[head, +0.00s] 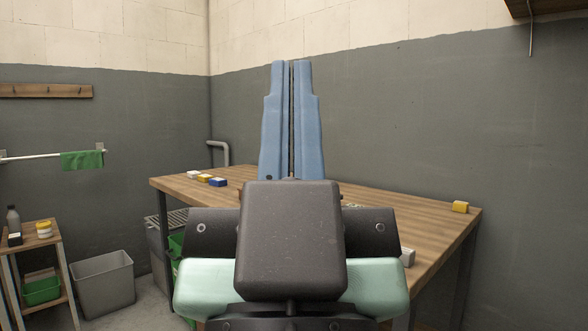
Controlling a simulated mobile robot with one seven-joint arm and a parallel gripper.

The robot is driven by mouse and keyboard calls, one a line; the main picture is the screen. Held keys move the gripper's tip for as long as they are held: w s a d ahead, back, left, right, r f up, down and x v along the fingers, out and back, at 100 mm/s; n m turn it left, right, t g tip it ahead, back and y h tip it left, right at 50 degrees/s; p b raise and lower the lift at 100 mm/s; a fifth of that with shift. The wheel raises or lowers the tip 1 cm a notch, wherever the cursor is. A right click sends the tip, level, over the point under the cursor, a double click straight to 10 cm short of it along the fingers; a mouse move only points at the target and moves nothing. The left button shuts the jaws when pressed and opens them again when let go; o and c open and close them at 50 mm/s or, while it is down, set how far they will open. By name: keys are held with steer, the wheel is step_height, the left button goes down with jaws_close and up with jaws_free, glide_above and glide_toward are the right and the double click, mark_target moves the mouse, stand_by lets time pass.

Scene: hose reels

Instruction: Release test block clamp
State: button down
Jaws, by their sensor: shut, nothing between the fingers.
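My gripper (291,64) shows in the head view as two long blue fingers pointing up, side by side with only a thin dark gap between them. It is shut and empty, in front of the grey wall and over the back of the workbench (420,207). I cannot make out a test block or a clamp. The middle of the bench is hidden behind my dark wrist and pale green arm parts. A small pale item (355,205) peeks out just right of my wrist, too covered to identify. A light grey block (408,257) shows partly at the bench's near right.
White (193,175), yellow (204,179) and blue (218,182) blocks sit at the bench's left. Another yellow block (460,207) is near its right corner. A grey bin (103,283) and wooden shelf stand (38,234) are at left. The bench's right side is mostly clear.

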step_height(320, 180, up, 30)
steer(key=p, duration=2.7)
steer(key=shift+f, duration=0.1)
